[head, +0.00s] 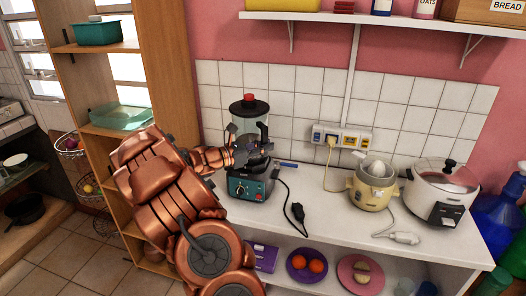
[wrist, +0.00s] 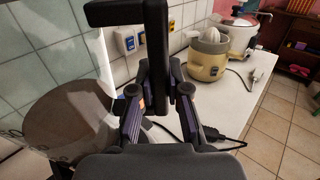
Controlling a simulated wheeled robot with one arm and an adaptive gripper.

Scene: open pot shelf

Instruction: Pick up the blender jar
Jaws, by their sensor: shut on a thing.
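The blender jar (head: 244,126) is clear, with a black lid and a red knob, and stands upright above the teal blender base (head: 248,188) on the counter. My gripper (head: 250,155) is at the jar's front, and its arm comes in from the left. In the wrist view, my gripper (wrist: 158,95) has its fingers on both sides of the jar's black handle (wrist: 157,45) and is shut on it. The fingers hide where jar and base meet, so I cannot tell whether they touch.
A yellow juicer (head: 374,186) and a white rice cooker (head: 442,190) stand to the right on the counter. A black plug and cord (head: 297,212) lie beside the base. The tiled wall and socket strip (head: 341,137) are close behind. A wooden shelf unit (head: 174,75) stands left.

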